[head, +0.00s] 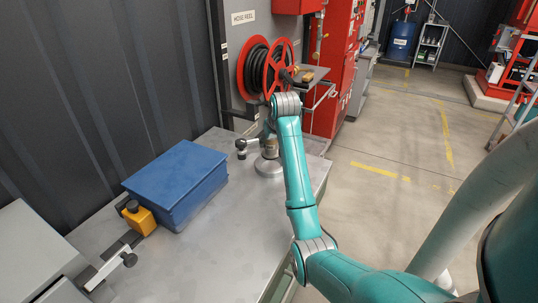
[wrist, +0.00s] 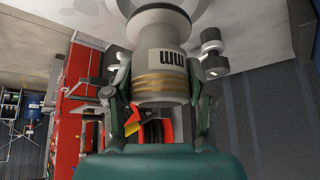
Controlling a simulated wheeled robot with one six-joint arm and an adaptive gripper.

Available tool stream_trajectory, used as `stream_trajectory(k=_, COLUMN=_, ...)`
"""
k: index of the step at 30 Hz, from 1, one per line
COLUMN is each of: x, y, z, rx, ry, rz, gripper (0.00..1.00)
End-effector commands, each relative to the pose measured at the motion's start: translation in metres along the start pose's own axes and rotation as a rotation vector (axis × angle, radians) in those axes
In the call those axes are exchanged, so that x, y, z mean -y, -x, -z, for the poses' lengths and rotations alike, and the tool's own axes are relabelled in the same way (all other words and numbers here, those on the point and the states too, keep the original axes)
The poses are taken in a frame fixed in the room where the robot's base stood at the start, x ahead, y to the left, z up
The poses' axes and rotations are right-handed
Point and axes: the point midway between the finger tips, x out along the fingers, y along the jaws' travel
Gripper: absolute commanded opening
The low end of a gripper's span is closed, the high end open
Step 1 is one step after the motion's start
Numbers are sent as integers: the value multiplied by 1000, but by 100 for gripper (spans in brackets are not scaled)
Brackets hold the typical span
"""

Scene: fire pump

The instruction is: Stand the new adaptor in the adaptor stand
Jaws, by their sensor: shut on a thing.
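My gripper (head: 268,132) is shut on the adaptor (head: 270,150), a grey cylinder with a brass-coloured band and dark markings. In the wrist view, the fingers of my gripper (wrist: 160,90) close on both sides of the adaptor (wrist: 160,62) around its band. The adaptor is upright, directly above a round pale base on the bench, which looks like the adaptor stand (head: 268,169). Its disc also shows at the top of the wrist view. I cannot tell whether the adaptor is fully seated or slightly above it.
A dark-knobbed fitting (head: 241,146) is close beside the adaptor, on its left. A blue box (head: 178,182) and a yellow block (head: 139,216) are on the grey bench (head: 225,235). A red hose reel (head: 270,68) is behind. Bench space in front of the stand is clear.

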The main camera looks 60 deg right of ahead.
Motion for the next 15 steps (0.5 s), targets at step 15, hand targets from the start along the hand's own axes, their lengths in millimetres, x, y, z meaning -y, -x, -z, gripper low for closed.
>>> stream_trajectory(k=15, x=0, y=-42, z=-27, rx=-1, ry=0, rz=0, gripper=6)
